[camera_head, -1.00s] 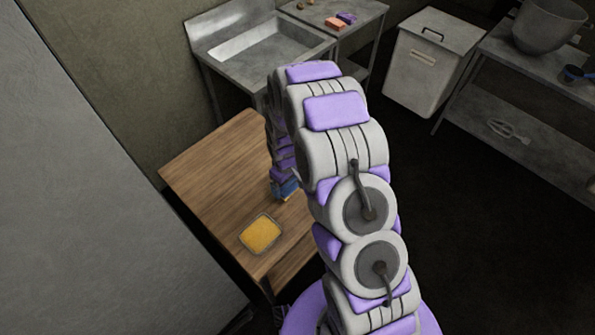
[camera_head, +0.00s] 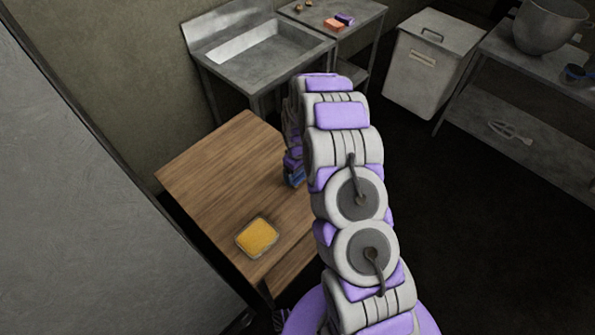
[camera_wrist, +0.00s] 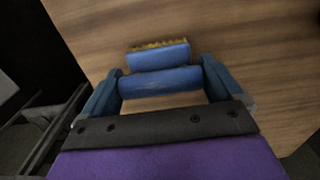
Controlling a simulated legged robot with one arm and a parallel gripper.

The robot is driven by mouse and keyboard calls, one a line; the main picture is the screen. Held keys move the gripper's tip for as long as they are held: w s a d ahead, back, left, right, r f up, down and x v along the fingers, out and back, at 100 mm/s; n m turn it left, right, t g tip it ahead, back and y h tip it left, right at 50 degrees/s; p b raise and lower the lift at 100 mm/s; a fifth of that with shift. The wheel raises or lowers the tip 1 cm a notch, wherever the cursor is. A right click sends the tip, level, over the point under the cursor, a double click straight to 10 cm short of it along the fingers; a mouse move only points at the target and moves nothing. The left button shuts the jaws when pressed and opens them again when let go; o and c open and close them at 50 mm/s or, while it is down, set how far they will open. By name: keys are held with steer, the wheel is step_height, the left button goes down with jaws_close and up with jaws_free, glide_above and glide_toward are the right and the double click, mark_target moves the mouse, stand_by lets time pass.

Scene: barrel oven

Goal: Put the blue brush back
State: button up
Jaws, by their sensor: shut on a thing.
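The blue brush (camera_wrist: 158,57) shows in the wrist view as a blue block and bar with yellowish bristles along its far edge. My gripper (camera_wrist: 163,78) is shut on it, with a dark blue finger at each end of the bar. Wooden tabletop lies behind the brush; I cannot tell how high above it the brush is. In the head view my gripper (camera_head: 294,178) is a small blue end at the right side of the wooden table (camera_head: 215,185), mostly hidden by my arm.
A shallow tray with yellow contents (camera_head: 257,237) sits at the table's near edge. A metal sink (camera_head: 262,55) stands behind. A side table (camera_head: 365,12) carries an orange block (camera_head: 334,24) and a purple one (camera_head: 345,18). A lidded bin (camera_head: 425,65) and shelving (camera_head: 535,75) are right.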

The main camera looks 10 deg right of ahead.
steer(key=o, duration=0.6)
steer(key=shift+o, duration=0.3)
steer(key=shift+a, duration=0.25)
steer(key=shift+a, duration=0.1)
